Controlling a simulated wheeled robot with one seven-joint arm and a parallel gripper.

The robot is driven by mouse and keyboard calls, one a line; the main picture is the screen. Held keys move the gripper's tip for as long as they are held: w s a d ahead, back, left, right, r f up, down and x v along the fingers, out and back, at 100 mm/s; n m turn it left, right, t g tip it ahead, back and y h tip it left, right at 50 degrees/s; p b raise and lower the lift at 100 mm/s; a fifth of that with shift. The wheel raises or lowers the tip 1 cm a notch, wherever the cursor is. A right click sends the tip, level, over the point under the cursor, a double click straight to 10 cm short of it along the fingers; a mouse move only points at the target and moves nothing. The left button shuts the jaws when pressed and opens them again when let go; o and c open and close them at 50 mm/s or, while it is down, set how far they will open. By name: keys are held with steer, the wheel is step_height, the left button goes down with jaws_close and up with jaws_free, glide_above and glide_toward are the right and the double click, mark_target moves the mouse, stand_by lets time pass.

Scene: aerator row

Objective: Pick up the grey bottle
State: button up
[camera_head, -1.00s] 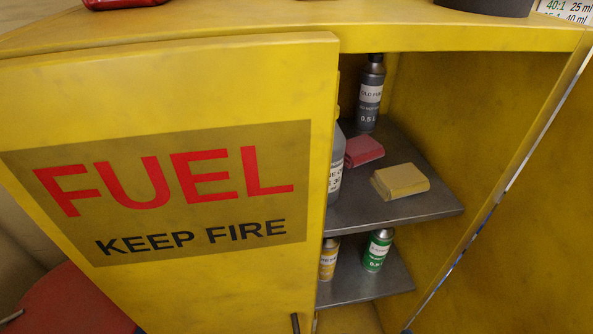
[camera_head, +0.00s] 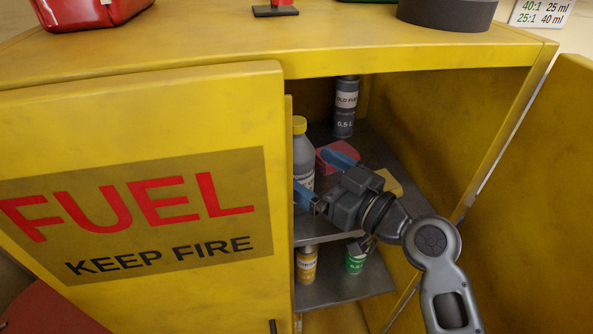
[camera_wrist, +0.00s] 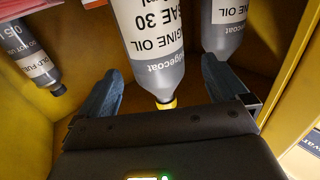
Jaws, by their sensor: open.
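A grey bottle (camera_head: 301,150) with a yellow cap stands on the cabinet's upper shelf, partly behind the left door. In the wrist view the picture is upside down, and this engine oil bottle (camera_wrist: 152,45) shows with its cap toward my palm. My gripper (camera_head: 322,172) is open inside the cabinet, its blue fingers spread. In the wrist view the fingers (camera_wrist: 160,78) appear on either side of the bottle, with gaps showing. A second light grey bottle (camera_wrist: 224,25) is beside it, near the right finger. A darker grey old-fuel bottle (camera_head: 345,105) stands at the back.
A red pack (camera_head: 325,160) and a yellow pack (camera_head: 391,184) lie on the upper shelf, partly behind my gripper. Yellow (camera_head: 306,264) and green (camera_head: 355,258) cans stand on the lower shelf. The open left door (camera_head: 140,110) and right door (camera_head: 535,190) flank the opening.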

mark_target(289, 154)
steer(key=p+x, duration=0.2)
steer(key=x, duration=0.4)
steer(key=shift+w+a, duration=0.15)
steer(key=shift+w, duration=0.15)
steer(key=shift+c, duration=0.2)
steer(key=c, duration=1.4)
